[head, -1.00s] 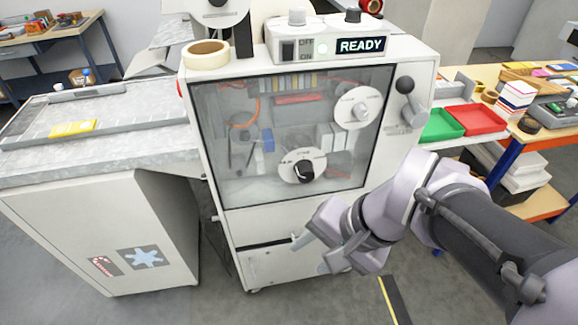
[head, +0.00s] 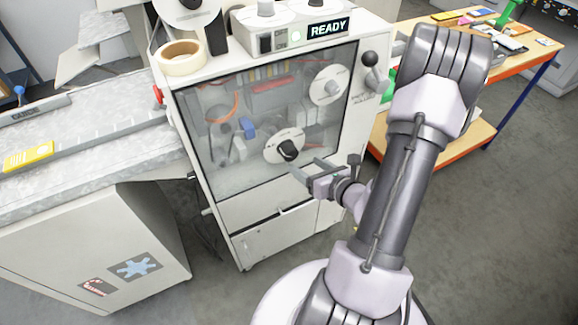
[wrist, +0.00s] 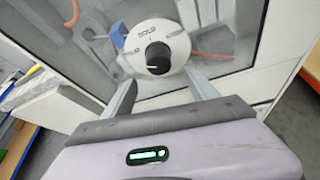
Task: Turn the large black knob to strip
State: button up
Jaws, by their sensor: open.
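The large black knob (head: 289,150) sits at the centre of a round white dial (head: 270,147) low on the clear front panel of the white machine. In the wrist view the knob (wrist: 158,57) is straight ahead, with small dark lettering around it on the dial (wrist: 140,35). The lettering is too small to read surely, and I cannot tell which mark the knob points at. My gripper (head: 309,167) is open and empty, just below and right of the dial. In the wrist view its fingers (wrist: 162,84) stand apart below the knob, not around it.
A second white dial (head: 328,86) is higher right on the panel. A lever with a black ball (head: 370,59) is on the machine's right side. A workbench (head: 520,62) stands at right.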

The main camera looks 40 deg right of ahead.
aim_at(292, 157)
jog(key=x, duration=0.8)
jog(key=shift+w+r, duration=0.1)
jog(key=shift+w, duration=0.15)
jog(key=c, duration=1.4)
jog(key=m+t+y+p, duration=0.1)
jog(key=m+y, duration=0.1)
jog(key=m, duration=0.1)
jog(key=shift+m+p, duration=0.3)
jog(key=shift+p, duration=0.05)
jog(key=m+t+y, duration=0.1)
jog(key=m, duration=0.1)
jog(key=m+t+y, duration=0.1)
jog(key=m, duration=0.1)
jog(key=shift+m, duration=0.4)
jog(key=m+t, duration=0.1)
jog(key=m, duration=0.2)
jog(key=m+t+b, duration=0.1)
jog(key=m, duration=0.2)
jog(key=shift+a+t+y+b, duration=0.1)
jog(key=shift+t+y+b, duration=0.2)
jog(key=m+t+h, duration=0.1)
jog(key=m, duration=0.2)
jog(key=m+t+b, duration=0.1)
jog(key=m, duration=0.2)
jog(key=shift+m+h, duration=0.3)
jog(key=shift+h, duration=0.1)
jog(key=shift+m, duration=0.3)
